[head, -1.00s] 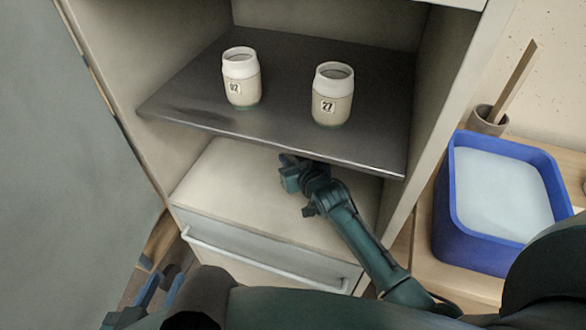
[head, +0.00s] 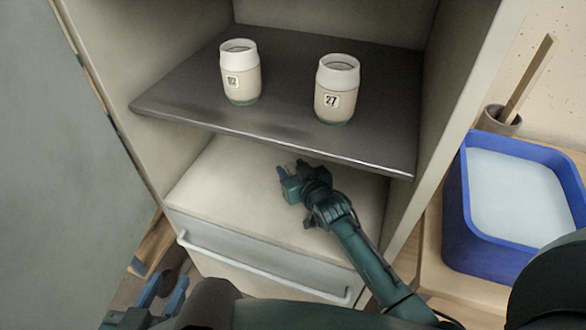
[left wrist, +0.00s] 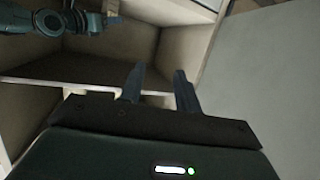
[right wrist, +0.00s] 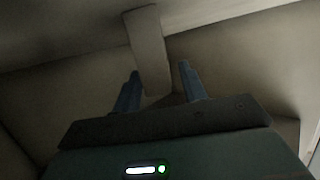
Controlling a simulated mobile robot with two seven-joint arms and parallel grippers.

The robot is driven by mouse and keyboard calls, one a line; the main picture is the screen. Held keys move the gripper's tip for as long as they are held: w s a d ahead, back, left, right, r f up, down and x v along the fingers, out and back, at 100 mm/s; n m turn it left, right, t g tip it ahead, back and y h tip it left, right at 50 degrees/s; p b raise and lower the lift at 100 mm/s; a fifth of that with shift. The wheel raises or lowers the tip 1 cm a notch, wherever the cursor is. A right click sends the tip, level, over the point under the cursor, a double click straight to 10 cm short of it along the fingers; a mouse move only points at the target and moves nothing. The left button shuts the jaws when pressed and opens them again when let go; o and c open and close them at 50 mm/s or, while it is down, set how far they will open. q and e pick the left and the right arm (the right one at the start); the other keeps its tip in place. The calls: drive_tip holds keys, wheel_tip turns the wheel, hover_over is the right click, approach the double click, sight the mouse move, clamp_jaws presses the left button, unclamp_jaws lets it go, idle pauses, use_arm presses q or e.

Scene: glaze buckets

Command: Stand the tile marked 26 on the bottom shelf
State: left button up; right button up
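My right gripper (head: 290,172) is over the pale bottom shelf (head: 230,190), close below the dark upper shelf's front edge. In the right wrist view its fingers (right wrist: 160,72) are apart. A pale upright slab (right wrist: 150,50) shows just beyond and between the fingertips; it may be the tile, but no mark is readable and I cannot tell whether it stands free. No tile marked 26 shows in the head view, where the dark shelf hides the back of the bottom compartment. My left gripper (head: 163,290) is low at the left, open and empty; its fingers show in the left wrist view (left wrist: 160,72).
The dark shelf (head: 200,110) holds a jar marked 27 (head: 337,90) and another pale jar (head: 240,72). A drawer with a handle (head: 250,268) is below. A blue tub (head: 455,220) and a brush pot (head: 497,120) stand at the right.

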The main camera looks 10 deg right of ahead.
drive_tip(key=shift+r, duration=0.1)
drive_tip(key=shift+s+r, duration=0.15)
use_arm(q)
drive_tip(key=r+p, duration=0.1)
drive_tip(key=a+r+n+p, duration=0.1)
drive_tip(key=r+p, duration=0.1)
drive_tip(key=shift+s, duration=0.2)
use_arm(e)
drive_tip(key=s+r, duration=0.3)
drive_tip(key=s, duration=0.6)
drive_tip(key=s+r+y, duration=0.1)
drive_tip(key=s+r, duration=0.3)
drive_tip(key=s, duration=0.5)
drive_tip(key=s+d+r, duration=0.1)
drive_tip(key=s+r, duration=0.2)
drive_tip(key=s, duration=0.6)
drive_tip(key=shift+s+r+y, duration=0.3)
drive_tip(key=shift+s, duration=0.05)
use_arm(q)
drive_tip(key=shift+s, duration=0.1)
